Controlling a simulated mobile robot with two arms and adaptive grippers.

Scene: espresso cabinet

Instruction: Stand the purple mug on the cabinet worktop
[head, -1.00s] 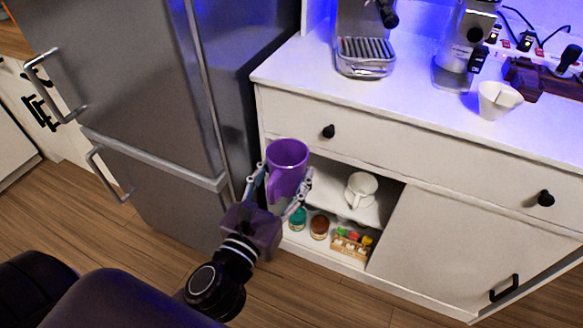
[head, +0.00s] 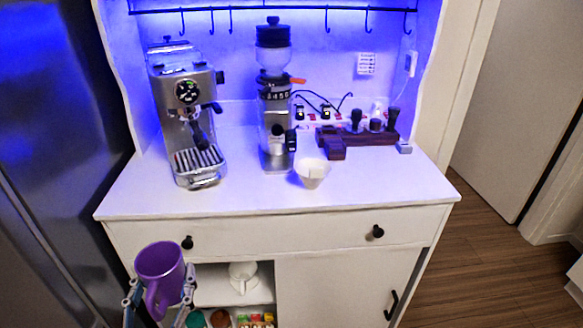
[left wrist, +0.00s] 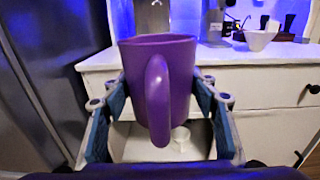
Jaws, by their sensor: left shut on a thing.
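The purple mug (head: 160,272) is upright at the lower left of the head view, in front of the cabinet and below the worktop's height in the picture. My left gripper (head: 158,292) is shut on it, with a finger on each side. In the left wrist view the mug (left wrist: 150,85) fills the middle, its handle toward the camera, between the fingers of my left gripper (left wrist: 158,100). The white cabinet worktop (head: 240,200) has bare room along its front. My right gripper is not in view.
On the worktop stand an espresso machine (head: 190,120), a grinder (head: 275,110), a white cup (head: 312,172) and a dark wooden stand (head: 355,138). A drawer with black knobs (head: 377,231) is below. The open shelf holds a white cup (head: 243,272). A fridge (head: 60,130) is at left.

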